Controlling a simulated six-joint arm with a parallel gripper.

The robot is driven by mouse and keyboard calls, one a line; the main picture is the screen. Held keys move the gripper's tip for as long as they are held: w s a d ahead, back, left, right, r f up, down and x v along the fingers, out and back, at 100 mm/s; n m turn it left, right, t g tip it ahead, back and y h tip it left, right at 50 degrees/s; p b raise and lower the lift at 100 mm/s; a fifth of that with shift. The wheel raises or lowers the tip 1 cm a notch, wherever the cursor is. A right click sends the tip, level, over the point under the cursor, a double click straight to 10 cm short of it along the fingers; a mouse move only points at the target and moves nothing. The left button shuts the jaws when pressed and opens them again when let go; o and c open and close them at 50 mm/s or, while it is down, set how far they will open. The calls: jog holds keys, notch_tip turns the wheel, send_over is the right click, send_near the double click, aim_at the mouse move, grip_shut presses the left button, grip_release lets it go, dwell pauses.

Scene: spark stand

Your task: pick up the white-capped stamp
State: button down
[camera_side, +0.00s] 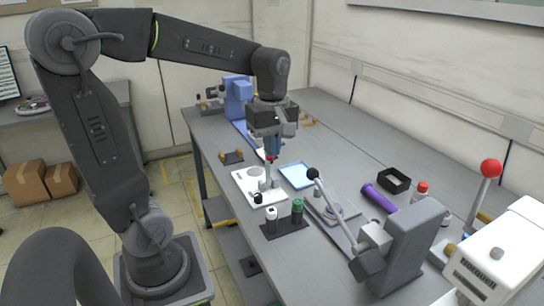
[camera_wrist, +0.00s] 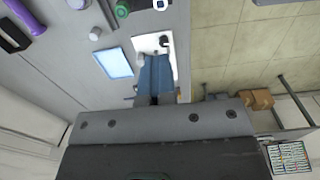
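The white-capped stamp (camera_side: 271,216) stands upright in a dark holder (camera_side: 285,228) near the table's front edge, left of a green-capped stamp (camera_side: 297,208). In the wrist view its white cap (camera_wrist: 160,5) is at the top edge, beside the green cap (camera_wrist: 122,8). My gripper (camera_side: 271,156) points down above the white plate (camera_side: 244,178), behind the holder and apart from the stamp. Its blue fingers (camera_wrist: 157,60) look close together in the wrist view, but I cannot tell whether a gap lies between them. A small red patch shows by the fingertips.
A light-blue tray (camera_side: 298,177) lies right of the plate. A small black object (camera_side: 257,198) is on the plate's front part. A black-knobbed lever (camera_side: 313,174), a purple cylinder (camera_side: 378,198) and a black open box (camera_side: 394,181) are farther right.

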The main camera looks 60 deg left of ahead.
jog(key=shift+c, duration=1.9)
grip_release()
notch_tip(320, 180, up, 13)
jog(key=shift+f, duration=0.2)
jog(key=shift+r, duration=0.35)
jog(key=shift+c, duration=0.2)
jog(key=shift+r, duration=0.25)
jog(key=c, duration=0.4)
